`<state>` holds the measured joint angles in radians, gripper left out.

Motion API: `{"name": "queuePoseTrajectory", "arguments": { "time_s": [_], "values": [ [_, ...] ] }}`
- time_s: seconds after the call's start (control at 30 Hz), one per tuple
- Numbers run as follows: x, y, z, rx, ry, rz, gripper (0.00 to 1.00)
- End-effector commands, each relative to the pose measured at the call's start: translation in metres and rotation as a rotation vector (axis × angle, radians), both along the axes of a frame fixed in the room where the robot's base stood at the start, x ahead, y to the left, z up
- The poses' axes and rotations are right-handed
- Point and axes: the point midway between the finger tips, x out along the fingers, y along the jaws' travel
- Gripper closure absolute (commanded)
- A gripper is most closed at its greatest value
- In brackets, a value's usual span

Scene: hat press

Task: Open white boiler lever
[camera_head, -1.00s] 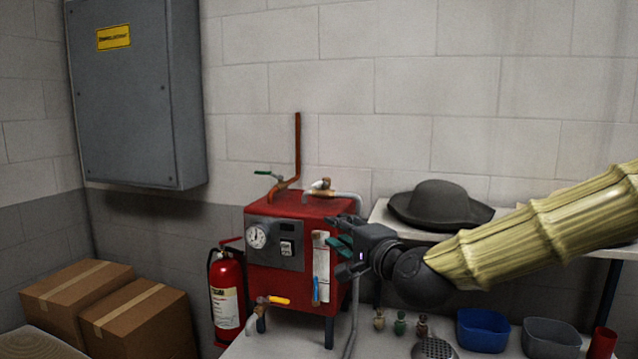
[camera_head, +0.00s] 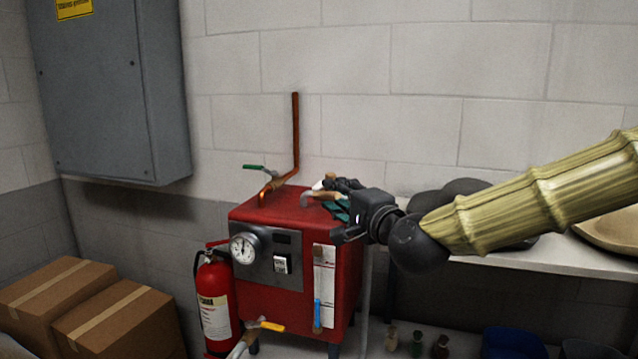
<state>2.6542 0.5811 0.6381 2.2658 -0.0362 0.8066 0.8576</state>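The red boiler (camera_head: 290,235) stands at the centre of the view. The white lever (camera_head: 318,185) is a small pale handle on the brass valve (camera_head: 325,195) at the right of the boiler's top, partly hidden by my gripper. My gripper (camera_head: 333,211) comes in from the right, its dark fingers with teal pads spread apart. The upper finger overlaps the lever's right side in the picture. I cannot tell whether it touches the lever. Nothing shows held between the fingers.
A green-handled valve (camera_head: 256,167) and a copper pipe (camera_head: 296,130) rise at the boiler's top left. A yellow-handled tap (camera_head: 268,326) is low in front. A fire extinguisher (camera_head: 216,300) stands left. A dark hat (camera_head: 440,198) lies on the shelf (camera_head: 545,257) behind my arm.

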Motion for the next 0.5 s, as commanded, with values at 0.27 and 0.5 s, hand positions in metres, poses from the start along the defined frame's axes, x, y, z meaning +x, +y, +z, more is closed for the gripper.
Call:
{"name": "queuePoseTrajectory", "arguments": {
  "time_s": [0.27, 0.5],
  "values": [
    [0.059, 0.023, -0.007, -0.002, 0.015, 0.002, 0.70],
    [0.079, 0.035, -0.005, -0.001, 0.011, 0.002, 0.70]
  ]
}}
